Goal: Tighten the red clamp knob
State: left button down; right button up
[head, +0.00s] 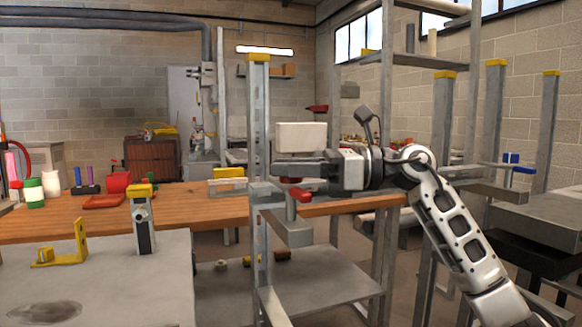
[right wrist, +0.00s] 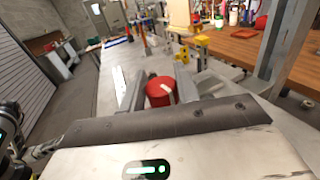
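The red clamp knob (right wrist: 160,92) is a short red cylinder with a pale stripe on its end. In the right wrist view it sits between the two grey fingers of my right gripper (right wrist: 160,84). The fingers stand on either side of it, and I cannot tell whether they press on it. In the head view my right gripper (head: 299,169) reaches left to the grey upright post (head: 258,120). The red knob (head: 291,180) shows just below the fingers, mostly hidden. A red lever-like part (head: 299,195) sits on the grey bracket below. My left gripper is not in view.
A white box (head: 301,137) shows above the right gripper. The wooden bench (head: 190,199) runs behind the post. A grey table (head: 100,285) at front left carries a yellow bracket (head: 65,255) and a small yellow-topped post (head: 143,218). More metal posts stand on the right.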

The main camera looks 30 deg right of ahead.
jog(key=shift+f+m+t+h+b, duration=0.15)
jog(key=shift+m+t+h+b, duration=0.15)
jog(key=shift+t+h+b, duration=0.15)
jog(key=shift+m+t+h, duration=0.35)
jog(key=shift+m+t, duration=0.15)
jog(key=shift+t, duration=0.05)
jog(key=o, duration=1)
jog(key=shift+c, duration=0.2)
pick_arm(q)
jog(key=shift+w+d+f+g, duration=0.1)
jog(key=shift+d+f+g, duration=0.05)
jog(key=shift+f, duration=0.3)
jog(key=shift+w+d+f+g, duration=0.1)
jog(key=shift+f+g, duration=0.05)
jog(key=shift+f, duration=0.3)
